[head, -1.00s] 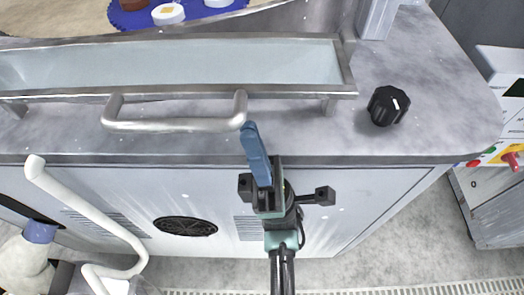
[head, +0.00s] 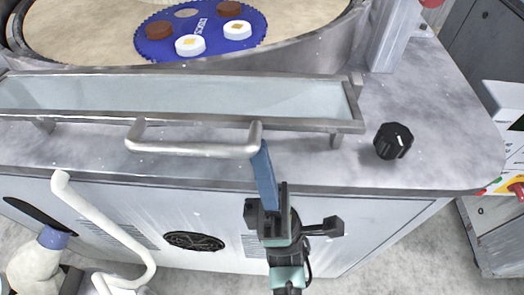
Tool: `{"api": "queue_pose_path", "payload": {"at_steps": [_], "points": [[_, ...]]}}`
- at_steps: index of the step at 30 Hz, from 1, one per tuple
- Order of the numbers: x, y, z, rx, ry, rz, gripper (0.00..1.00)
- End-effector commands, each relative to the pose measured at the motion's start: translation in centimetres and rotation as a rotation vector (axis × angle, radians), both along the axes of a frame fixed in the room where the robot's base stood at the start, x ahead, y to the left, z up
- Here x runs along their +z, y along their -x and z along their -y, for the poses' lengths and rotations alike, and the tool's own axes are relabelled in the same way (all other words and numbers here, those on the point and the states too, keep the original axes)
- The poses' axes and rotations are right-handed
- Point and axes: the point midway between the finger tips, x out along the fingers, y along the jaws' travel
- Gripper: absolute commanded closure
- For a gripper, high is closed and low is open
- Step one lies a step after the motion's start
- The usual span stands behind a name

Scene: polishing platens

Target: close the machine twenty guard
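The guard is a long clear panel (head: 180,97) in a grey metal frame, lying low along the front of the machine top. Its bar handle (head: 190,149) sticks out toward me from the frame's front edge. My gripper (head: 262,165) is at the right end of this handle, its blue fingers pointing up at the handle's bend. The fingers overlap in this view, so I cannot tell whether they are closed around the bar or only beside it.
Behind the guard is a round platen (head: 90,25) with a blue carrier disc (head: 155,47) holding white and brown pucks. A black knob (head: 393,141) stands to the right on the machine top. A white curved rail (head: 105,225) is at lower left. A control box (head: 510,125) is at right.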

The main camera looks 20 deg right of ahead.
Motion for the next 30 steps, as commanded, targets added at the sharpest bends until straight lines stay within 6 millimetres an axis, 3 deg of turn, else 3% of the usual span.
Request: {"api": "queue_pose_path", "payload": {"at_steps": [1, 9, 30], "points": [[1.5, 0.2, 0.0, 0.001, -0.011, -0.035, 1.00], [5.3, 0.0, 0.1, -0.002, -0.087, -0.267, 1.00], [13.0, -3.9, 1.3, -0.002, -0.281, -0.859, 1.00]]}}
